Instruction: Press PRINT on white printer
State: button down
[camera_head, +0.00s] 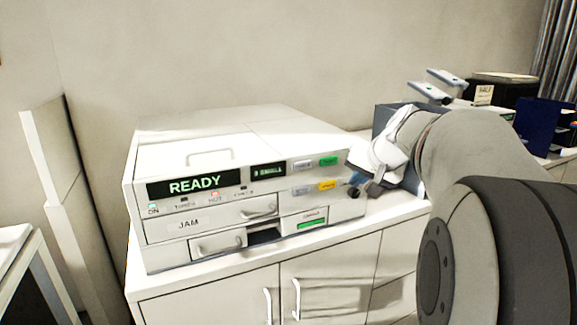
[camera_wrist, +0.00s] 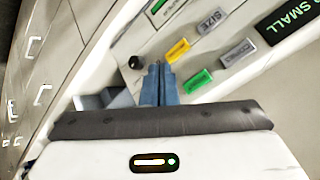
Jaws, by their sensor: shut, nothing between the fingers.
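The white printer (camera_head: 190,155) stands on a white cabinet, its display (camera_head: 195,186) reading READY. Its right panel carries a green button (camera_head: 328,160), a yellow button (camera_head: 326,184) and grey buttons. In the wrist view the green button (camera_wrist: 197,80), yellow button (camera_wrist: 178,50) and a grey button marked SIZE (camera_wrist: 210,20) show close up. The lettering on the green and yellow buttons is too small to read surely. My gripper (camera_head: 356,182) is shut and empty at the panel's right end. In the wrist view its blue-grey fingertips (camera_wrist: 159,67) appear beside the yellow and green buttons; contact cannot be told.
A black knob (camera_wrist: 135,61) is left of the fingertips in the wrist view. The JAM drawer (camera_head: 190,224) and a partly open lower drawer (camera_head: 218,243) are on the printer's front. A dark box (camera_head: 385,118) and a blue bin (camera_head: 537,126) stand at the right.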

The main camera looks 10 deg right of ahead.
aim_at(337, 161)
jog(key=shift+w+d+r, duration=0.15)
jog(key=shift+d, duration=0.2)
jog(key=shift+w, duration=0.15)
jog(key=shift+w+a+p, duration=0.25)
jog(key=shift+w+p, duration=0.45)
jog(key=shift+w, duration=0.7)
jog(key=shift+w+a+p, duration=0.3)
jog(key=shift+w+p, duration=0.45)
jog(key=shift+w, duration=0.65)
jog(key=shift+w+a+p, duration=0.25)
jog(key=shift+w+p, duration=0.45)
jog(key=shift+w, duration=0.7)
jog(key=shift+w, duration=0.1)
jog(key=shift+w+a, duration=0.1)
jog(key=shift+w, duration=0.2)
